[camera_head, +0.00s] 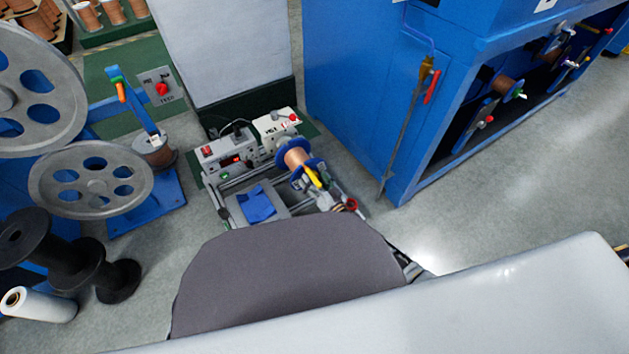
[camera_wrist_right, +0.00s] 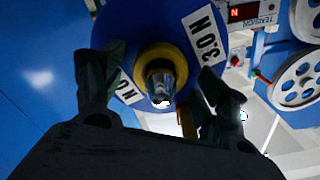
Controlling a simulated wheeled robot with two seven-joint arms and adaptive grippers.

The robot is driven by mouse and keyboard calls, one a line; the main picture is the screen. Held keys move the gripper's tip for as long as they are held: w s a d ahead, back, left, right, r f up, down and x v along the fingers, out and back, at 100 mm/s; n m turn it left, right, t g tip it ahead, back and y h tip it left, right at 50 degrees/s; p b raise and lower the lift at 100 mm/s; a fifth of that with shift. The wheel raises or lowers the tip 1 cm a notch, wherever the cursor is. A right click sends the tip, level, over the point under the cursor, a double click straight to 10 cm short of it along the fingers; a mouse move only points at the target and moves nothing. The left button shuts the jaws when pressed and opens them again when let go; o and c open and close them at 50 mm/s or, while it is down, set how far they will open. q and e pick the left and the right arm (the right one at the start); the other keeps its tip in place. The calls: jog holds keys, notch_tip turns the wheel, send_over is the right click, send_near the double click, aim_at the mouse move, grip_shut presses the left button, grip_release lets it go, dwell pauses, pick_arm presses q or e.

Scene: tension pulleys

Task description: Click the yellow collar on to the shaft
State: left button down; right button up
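In the right wrist view a yellow collar (camera_wrist_right: 157,50) is a ring around the bare metal shaft (camera_wrist_right: 161,80), in front of a blue disc (camera_wrist_right: 180,35) with white "3.0 N" labels. The shaft's end points toward the camera. I cannot tell whether the collar is seated against the disc. My right gripper (camera_wrist_right: 166,68) faces the shaft with its two dark fingers spread, one on each side of the collar. Nothing is visibly held between them. Neither gripper can be made out in the head view, and my left gripper is not seen.
In the head view a bench unit with a copper spool (camera_head: 296,158) stands at the centre, near a blue cabinet (camera_head: 350,90). Grey spoked wheels (camera_head: 90,180) and black reels (camera_head: 60,250) stand at the left. Grey floor lies between the unit and the cabinet.

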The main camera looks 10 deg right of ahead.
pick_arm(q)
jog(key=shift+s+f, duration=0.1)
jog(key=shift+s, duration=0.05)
pick_arm(e)
jog(key=shift+v, duration=0.9)
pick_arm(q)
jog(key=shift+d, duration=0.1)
pick_arm(e)
jog(key=v, duration=1)
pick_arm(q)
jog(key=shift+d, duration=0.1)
pick_arm(e)
jog(key=shift+s+d, duration=0.1)
dwell(0.6)
jog(key=shift+r, duration=0.1)
